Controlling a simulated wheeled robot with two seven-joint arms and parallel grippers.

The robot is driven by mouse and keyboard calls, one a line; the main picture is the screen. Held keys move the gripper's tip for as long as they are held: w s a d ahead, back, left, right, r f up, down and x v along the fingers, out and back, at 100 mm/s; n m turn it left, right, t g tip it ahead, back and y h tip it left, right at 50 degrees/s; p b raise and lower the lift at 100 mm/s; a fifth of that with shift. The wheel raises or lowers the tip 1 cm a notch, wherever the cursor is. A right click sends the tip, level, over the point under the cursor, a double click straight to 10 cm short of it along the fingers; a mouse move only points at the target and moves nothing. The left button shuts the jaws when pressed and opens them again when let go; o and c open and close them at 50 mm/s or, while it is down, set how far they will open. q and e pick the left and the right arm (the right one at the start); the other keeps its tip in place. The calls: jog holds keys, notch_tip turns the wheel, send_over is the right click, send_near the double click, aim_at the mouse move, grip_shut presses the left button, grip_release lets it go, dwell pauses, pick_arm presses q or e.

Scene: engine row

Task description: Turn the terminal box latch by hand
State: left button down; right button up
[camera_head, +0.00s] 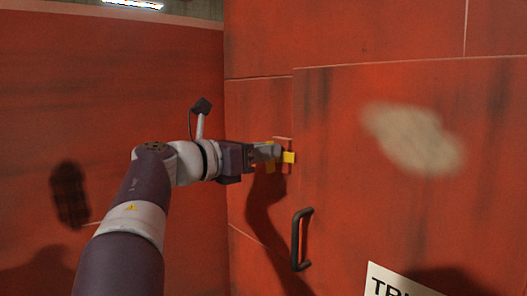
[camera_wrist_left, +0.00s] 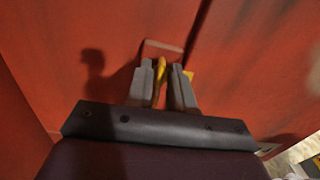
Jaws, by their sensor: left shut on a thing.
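The terminal box (camera_head: 380,180) is a large red cabinet with a raised door panel on the right of the head view. Its latch (camera_head: 289,157) is a small yellow piece on a reddish plate at the door's left edge. My left gripper (camera_head: 274,153) reaches it from the left and is shut on the latch. In the left wrist view the yellow latch (camera_wrist_left: 160,82) shows between the two grey fingers (camera_wrist_left: 163,80), which partly hide it. A little yellow also shows beside the right finger. My right gripper is not in view.
A black handle (camera_head: 301,239) stands out from the door below the latch. A white label (camera_head: 392,282) with dark letters, partly cut off, is at the lower right. A red wall (camera_head: 100,90) rises at the left, close to my left arm.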

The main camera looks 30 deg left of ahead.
pick_arm(q)
jog(key=shift+a+f+n+p, duration=0.2)
jog(key=shift+n+p, duration=0.55)
jog(key=shift+n, duration=2.1)
jog(key=shift+a+f+n+p, duration=0.1)
jog(key=shift+a+n+p, duration=0.45)
jog(key=shift+n, duration=2.35)
jog(key=shift+f+n+p, duration=0.1)
jog(key=shift+n+p, duration=0.85)
jog(key=shift+n, duration=1.9)
jog(key=c, duration=1.3)
grip_release()
jog(key=shift+o, duration=0.2)
jog(key=shift+w+f, duration=0.2)
jog(key=shift+f, duration=0.05)
